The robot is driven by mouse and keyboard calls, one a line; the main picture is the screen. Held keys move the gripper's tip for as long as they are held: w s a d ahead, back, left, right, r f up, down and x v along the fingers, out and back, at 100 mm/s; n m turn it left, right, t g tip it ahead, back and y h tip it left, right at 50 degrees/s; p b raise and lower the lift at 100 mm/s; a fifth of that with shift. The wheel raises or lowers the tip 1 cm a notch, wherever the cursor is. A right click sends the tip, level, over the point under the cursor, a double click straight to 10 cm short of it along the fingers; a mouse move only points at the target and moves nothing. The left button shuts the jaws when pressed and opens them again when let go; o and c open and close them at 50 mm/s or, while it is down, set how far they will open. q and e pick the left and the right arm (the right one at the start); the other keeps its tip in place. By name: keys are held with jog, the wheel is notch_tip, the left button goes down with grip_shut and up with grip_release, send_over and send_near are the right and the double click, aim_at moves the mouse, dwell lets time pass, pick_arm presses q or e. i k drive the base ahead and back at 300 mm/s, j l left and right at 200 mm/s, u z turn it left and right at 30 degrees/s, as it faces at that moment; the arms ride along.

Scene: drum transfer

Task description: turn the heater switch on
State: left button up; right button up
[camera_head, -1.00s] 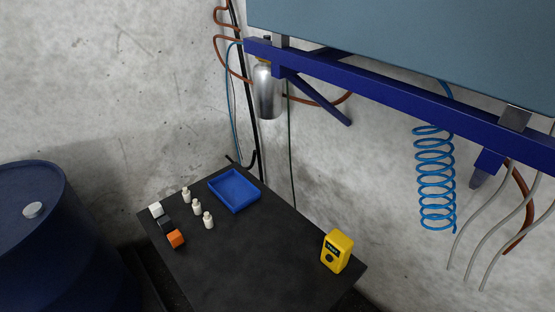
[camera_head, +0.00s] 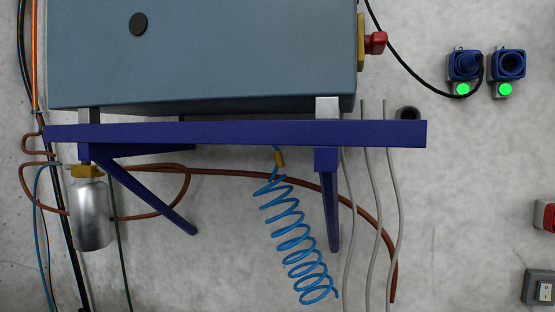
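A large grey-blue box (camera_head: 200,60), perhaps the heater, rests on a dark blue wall bracket (camera_head: 240,134). A red knob-like part (camera_head: 376,43) on a yellow plate (camera_head: 361,42) sticks out from the right side of this box. A grey wall box with a white rocker switch (camera_head: 545,291) is at the lower right edge, partly cut off by the frame. I cannot tell which of these is the heater switch, or its on or off position. Neither of my grippers shows in the head view.
Two blue wall sockets (camera_head: 465,66) (camera_head: 509,64) with green lights are at upper right; a plug with a black cable is in the left one. A red fitting (camera_head: 546,216) is at the right edge. A coiled blue hose (camera_head: 292,245) and a silver cylinder (camera_head: 90,212) hang below the bracket.

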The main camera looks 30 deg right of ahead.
aim_at(376, 44)
jog(key=l+z, duration=0.85)
jog(key=z, duration=0.2)
